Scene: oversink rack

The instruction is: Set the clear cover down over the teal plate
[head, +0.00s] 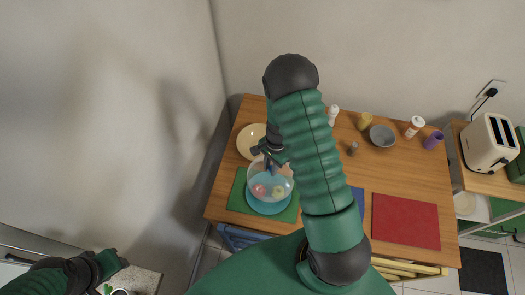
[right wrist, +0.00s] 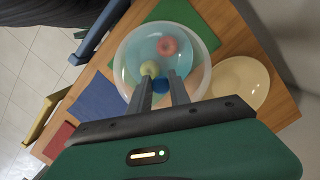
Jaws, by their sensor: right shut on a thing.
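My right gripper (head: 268,157) is shut on the blue knob (right wrist: 160,86) of the clear cover (head: 283,171). The cover is a see-through dome with a pale rim. The teal plate (head: 268,208) lies on a green mat (head: 237,190) and holds a pink-red item (right wrist: 167,47) and a yellow-green item (right wrist: 149,69). In the head view the cover overlaps the plate's far part, and the plate's near edge shows past it. In the right wrist view its rim encircles most of the plate. The gap between them is hard to judge.
A cream plate (head: 246,141) is just behind the cover. A blue mat (head: 357,198) and red mat (head: 405,221) lie to the right. A grey bowl (head: 382,136), purple cup (head: 433,140) and several small containers stand at the back. A toaster (head: 489,143) is far right.

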